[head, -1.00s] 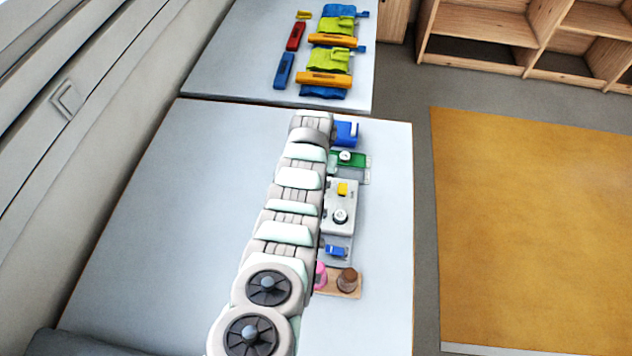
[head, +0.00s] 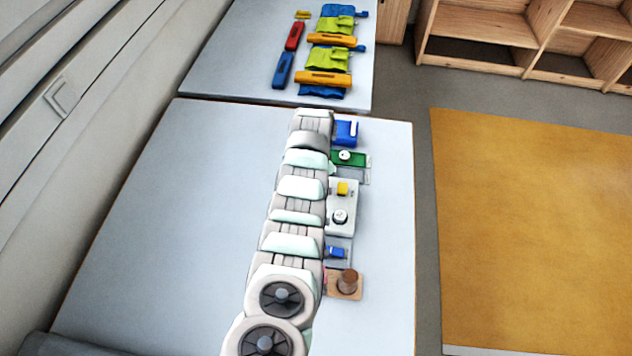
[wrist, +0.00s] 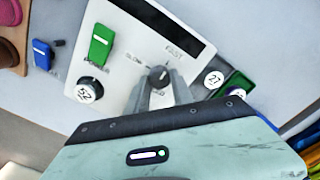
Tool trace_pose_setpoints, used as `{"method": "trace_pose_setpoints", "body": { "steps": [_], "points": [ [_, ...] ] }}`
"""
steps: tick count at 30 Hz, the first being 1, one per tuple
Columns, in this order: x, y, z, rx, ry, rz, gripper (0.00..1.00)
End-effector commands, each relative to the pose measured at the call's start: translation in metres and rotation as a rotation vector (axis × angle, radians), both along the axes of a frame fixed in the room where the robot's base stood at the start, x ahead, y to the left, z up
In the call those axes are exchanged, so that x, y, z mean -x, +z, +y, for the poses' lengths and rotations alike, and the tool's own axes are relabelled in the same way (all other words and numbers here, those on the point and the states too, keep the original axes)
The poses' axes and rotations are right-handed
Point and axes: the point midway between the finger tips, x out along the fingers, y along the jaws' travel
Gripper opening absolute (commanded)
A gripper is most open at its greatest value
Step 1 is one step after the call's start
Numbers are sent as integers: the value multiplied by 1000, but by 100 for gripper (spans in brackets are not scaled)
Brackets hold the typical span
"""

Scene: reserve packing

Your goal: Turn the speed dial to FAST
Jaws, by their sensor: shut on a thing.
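In the wrist view, the speed dial (wrist: 159,74) is a small dark grey knob on a white panel (wrist: 125,63). The printed word FAST (wrist: 174,52) is above the dial and SLOW (wrist: 134,61) is to its left. A third label below is partly covered by a finger. My gripper (wrist: 161,80) reaches up from below and is shut on the dial, one finger on each side. The dial's pointer is too small to read clearly. In the head view, my arm hides the gripper and dial, while part of the panel (head: 348,205) shows.
The panel also carries a green switch (wrist: 101,43), a knob marked 52 (wrist: 88,90) and a yellow part (head: 342,189). A knob marked 27 (wrist: 213,79) is close on the right. A blue switch (wrist: 41,55) is left. The table's left half is clear.

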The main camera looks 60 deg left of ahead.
Motion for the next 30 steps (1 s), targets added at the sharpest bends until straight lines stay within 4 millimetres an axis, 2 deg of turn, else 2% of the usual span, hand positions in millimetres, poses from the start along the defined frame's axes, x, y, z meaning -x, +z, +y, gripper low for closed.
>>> {"method": "trace_pose_setpoints", "body": {
  "steps": [16,17,24,30],
  "points": [
    [0,0,0,0,-24,1,0],
    [0,0,0,0,-24,1,30],
    [0,0,0,-1,-24,0,49],
    [0,0,0,0,-24,0,50]
  ]
}}
